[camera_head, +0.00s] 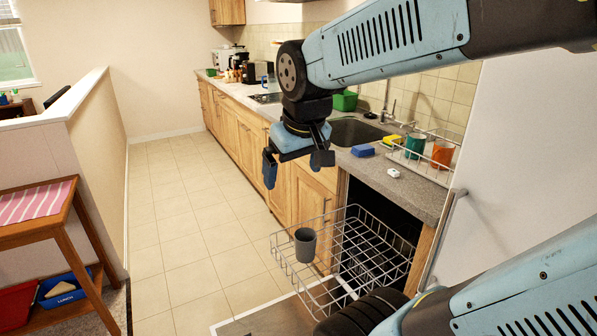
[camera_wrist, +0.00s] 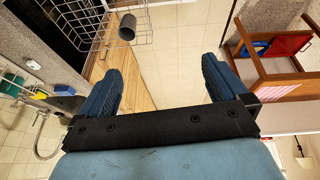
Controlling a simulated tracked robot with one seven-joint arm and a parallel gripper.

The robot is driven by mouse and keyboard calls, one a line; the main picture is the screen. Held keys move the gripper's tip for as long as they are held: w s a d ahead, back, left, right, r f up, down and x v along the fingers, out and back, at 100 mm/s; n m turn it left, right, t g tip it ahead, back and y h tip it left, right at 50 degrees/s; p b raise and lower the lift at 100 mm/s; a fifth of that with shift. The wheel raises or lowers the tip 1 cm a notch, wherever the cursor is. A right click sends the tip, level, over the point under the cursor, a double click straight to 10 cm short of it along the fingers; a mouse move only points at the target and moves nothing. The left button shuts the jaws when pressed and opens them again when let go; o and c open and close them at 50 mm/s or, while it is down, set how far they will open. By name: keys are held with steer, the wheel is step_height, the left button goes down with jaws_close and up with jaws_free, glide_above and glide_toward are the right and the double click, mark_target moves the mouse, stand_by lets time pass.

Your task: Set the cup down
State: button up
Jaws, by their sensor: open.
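A dark grey cup (camera_head: 305,246) stands upright in the pulled-out wire dishwasher rack (camera_head: 372,272), at its left end. My gripper (camera_head: 296,166) hangs above and apart from the cup, with its two fingers spread and nothing between them. In the wrist view the cup (camera_wrist: 127,28) shows near the top, beyond the fingers of my open gripper (camera_wrist: 163,75). The cup's underside and its contact with the rack are hidden.
The stone counter (camera_head: 420,190) above the rack holds a dish drainer (camera_head: 440,172) with a green and an orange cup, a blue sponge (camera_head: 363,150) and a sink (camera_head: 352,131). A wooden side table (camera_head: 62,240) stands at left. The tiled floor (camera_head: 185,215) between is clear.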

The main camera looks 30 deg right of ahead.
steer(key=shift+m+t, duration=0.5)
steer(key=shift+t, duration=0.1)
steer(key=s, duration=0.1)
steer(key=s+a+r, duration=0.1)
steer(key=s, duration=0.2)
steer(key=shift+s+a+r, duration=0.25)
steer(key=shift+s+r, duration=0.05)
steer(key=shift+s, duration=0.05)
stand_by(0.4)
